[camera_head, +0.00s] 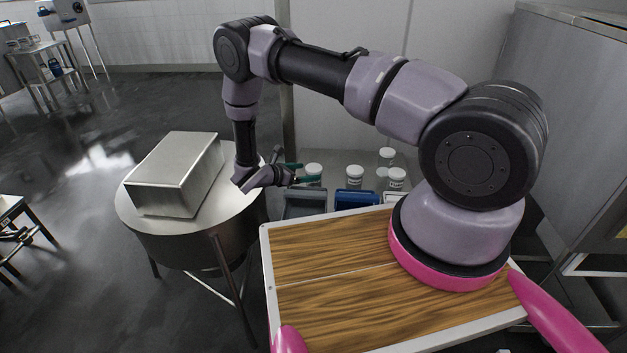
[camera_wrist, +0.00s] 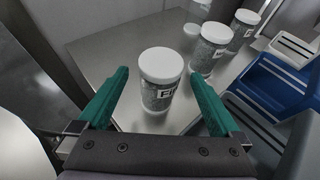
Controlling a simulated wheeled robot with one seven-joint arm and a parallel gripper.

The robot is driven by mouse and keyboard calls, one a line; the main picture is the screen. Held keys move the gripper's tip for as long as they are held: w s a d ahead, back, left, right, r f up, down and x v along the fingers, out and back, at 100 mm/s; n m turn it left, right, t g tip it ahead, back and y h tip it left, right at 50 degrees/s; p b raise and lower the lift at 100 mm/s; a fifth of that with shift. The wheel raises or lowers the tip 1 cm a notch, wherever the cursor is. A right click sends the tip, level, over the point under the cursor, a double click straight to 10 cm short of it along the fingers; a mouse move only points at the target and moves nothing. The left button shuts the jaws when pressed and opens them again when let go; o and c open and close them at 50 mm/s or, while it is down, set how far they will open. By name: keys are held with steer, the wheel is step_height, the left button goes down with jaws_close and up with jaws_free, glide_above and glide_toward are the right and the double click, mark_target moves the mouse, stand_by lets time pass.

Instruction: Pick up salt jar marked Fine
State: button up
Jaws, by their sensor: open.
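The jar (camera_wrist: 160,80) has a white lid, clear sides with grey contents and a dark label that starts with "FI"; the rest of the label is cut off by the curve. It stands upright on a metal surface in the wrist view, just beyond and between my open green fingers (camera_wrist: 158,102), touching neither as far as I can tell. In the head view my gripper (camera_head: 292,172) is at the left end of the jar group, beside the leftmost jar (camera_head: 314,170), which it partly hides.
Several similar white-lidded jars (camera_wrist: 211,46) stand to the right of it. A grey bin (camera_head: 305,203) and a blue bin (camera_head: 356,199) sit in front. A round metal vat with a steel box (camera_head: 176,172) on top stands left. A wall rises behind the jars.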

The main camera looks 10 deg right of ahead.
mark_target(314, 170)
steer(key=x, duration=0.4)
steer(key=shift+w+d+r, duration=0.1)
steer(key=shift+d, duration=0.05)
steer(key=c, duration=1.6)
